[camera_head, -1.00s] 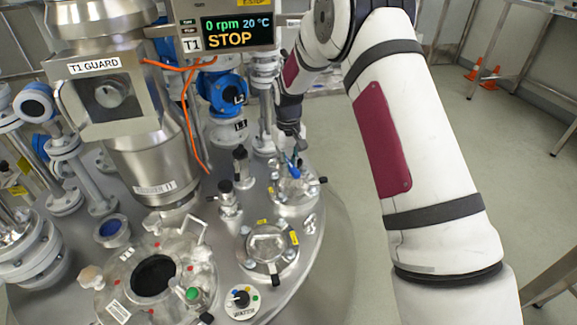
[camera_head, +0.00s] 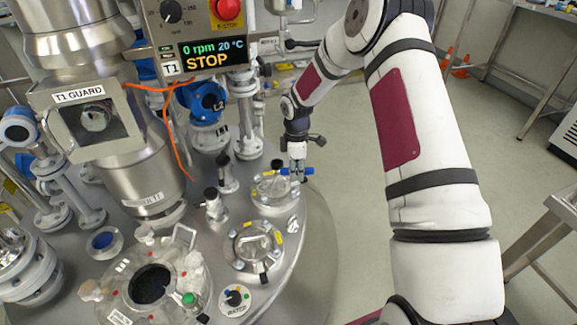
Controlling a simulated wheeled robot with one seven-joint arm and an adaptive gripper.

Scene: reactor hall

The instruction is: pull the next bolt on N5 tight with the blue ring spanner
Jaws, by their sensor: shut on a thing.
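My gripper (camera_head: 297,163) points down over the right rear part of the steel reactor lid. It is shut on the blue ring spanner (camera_head: 290,172), which shows as a short blue bar at the fingertips. Just below and to the left is a round flanged nozzle (camera_head: 272,190) with a clear cover and yellow tags. The spanner is over its rear right rim. I cannot tell whether the ring is seated on a bolt. The N5 label is not readable, and single bolts are too small to make out.
A second flanged port (camera_head: 254,246) and an open manway (camera_head: 152,284) lie nearer on the lid. Small valves (camera_head: 215,205) stand left of the nozzle. The T1 display (camera_head: 215,55) reads STOP and hangs behind, with an orange cable (camera_head: 172,130).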

